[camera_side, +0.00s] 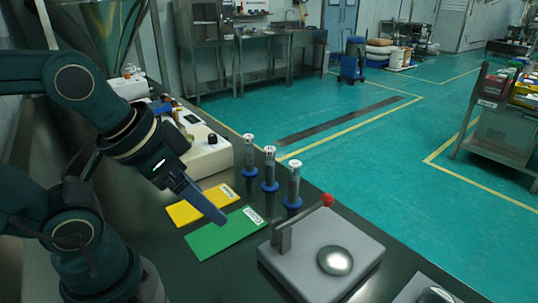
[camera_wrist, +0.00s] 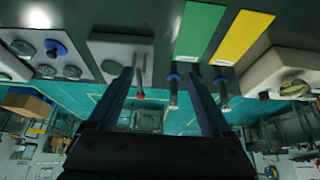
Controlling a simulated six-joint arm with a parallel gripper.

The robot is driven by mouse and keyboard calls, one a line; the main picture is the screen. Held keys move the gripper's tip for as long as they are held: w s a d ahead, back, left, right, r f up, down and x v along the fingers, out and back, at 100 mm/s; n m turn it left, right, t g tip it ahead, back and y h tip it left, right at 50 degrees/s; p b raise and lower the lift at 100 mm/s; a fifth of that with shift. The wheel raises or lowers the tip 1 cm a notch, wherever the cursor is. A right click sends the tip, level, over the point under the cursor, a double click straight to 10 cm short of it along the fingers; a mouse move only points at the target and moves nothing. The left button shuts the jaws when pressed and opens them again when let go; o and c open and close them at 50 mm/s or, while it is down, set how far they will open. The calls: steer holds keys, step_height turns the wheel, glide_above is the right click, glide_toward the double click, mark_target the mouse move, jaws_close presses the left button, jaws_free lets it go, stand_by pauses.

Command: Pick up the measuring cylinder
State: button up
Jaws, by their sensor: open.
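Three clear measuring cylinders with blue bases stand upright in a row on the dark bench: a far one (camera_side: 249,152), a middle one (camera_side: 270,167) and a near one (camera_side: 293,184). My gripper (camera_side: 212,210) is above the green card, left of the cylinders and apart from them. In the wrist view, my gripper (camera_wrist: 160,76) is open, its two fingers wide apart with nothing held. One cylinder (camera_wrist: 173,92) shows between the fingers, nearer the right finger. Another (camera_wrist: 222,92) is right of that finger. A third is mostly hidden behind the right finger.
A green card (camera_side: 222,238) and a yellow card (camera_side: 190,211) lie flat left of the cylinders. A grey press (camera_side: 350,255) with a red-knobbed lever (camera_side: 327,199) stands in front of the near cylinder. A white instrument (camera_side: 210,158) stands behind. The bench edge is close beyond the cylinders.

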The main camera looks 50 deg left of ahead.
steer(key=shift+c, duration=0.3)
steer(key=shift+c, duration=0.9)
